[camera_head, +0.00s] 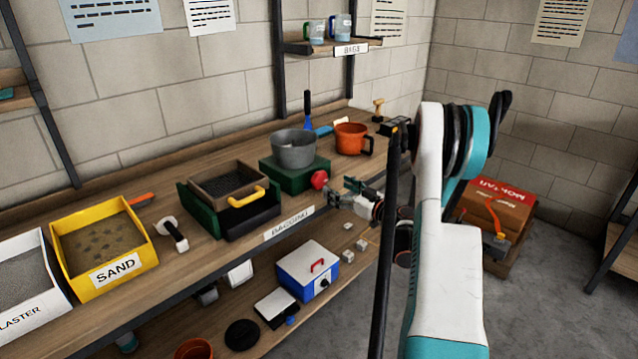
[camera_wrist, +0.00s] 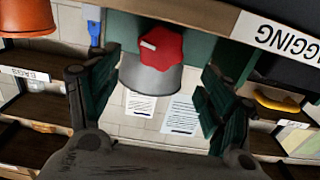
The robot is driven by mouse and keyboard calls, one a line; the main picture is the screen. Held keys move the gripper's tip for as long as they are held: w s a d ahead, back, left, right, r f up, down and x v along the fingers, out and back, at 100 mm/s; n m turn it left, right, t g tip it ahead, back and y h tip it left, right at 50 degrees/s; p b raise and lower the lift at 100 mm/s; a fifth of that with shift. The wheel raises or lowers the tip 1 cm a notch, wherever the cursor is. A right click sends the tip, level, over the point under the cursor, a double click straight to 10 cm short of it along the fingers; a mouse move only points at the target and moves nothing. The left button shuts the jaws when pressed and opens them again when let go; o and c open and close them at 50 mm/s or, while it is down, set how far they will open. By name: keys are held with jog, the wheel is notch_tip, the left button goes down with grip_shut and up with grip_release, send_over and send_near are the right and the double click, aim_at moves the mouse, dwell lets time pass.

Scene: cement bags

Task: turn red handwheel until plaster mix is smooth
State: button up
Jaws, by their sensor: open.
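The red handwheel (camera_head: 319,179) is on the right side of a green box (camera_head: 285,178) on the workbench. A grey mixing bowl (camera_head: 294,150) sits on top of this box; its contents cannot be made out. My gripper (camera_head: 344,193) is open, just right of the handwheel and apart from it. The wrist view, which is upside down, shows the handwheel (camera_wrist: 162,54) ahead between the two spread fingers of my gripper (camera_wrist: 158,72). The grey bowl (camera_wrist: 150,78) shows there too. Nothing is between the fingers.
An orange pot (camera_head: 351,139) stands behind the handwheel. A dark tray with a yellow handle (camera_head: 234,187) and a yellow SAND bin (camera_head: 100,245) stand to the left. A white-and-blue box (camera_head: 307,271) is on the lower shelf. A MORTAR carton (camera_head: 497,205) stands at right.

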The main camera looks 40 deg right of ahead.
aim_at(322, 180)
jog(key=w, duration=0.3)
jog(key=w+b, duration=0.1)
jog(key=w, duration=0.2)
jog(key=w+b, duration=0.1)
jog(key=w, duration=0.2)
jog(key=shift+a, duration=0.35)
jog(key=c, duration=1.1)
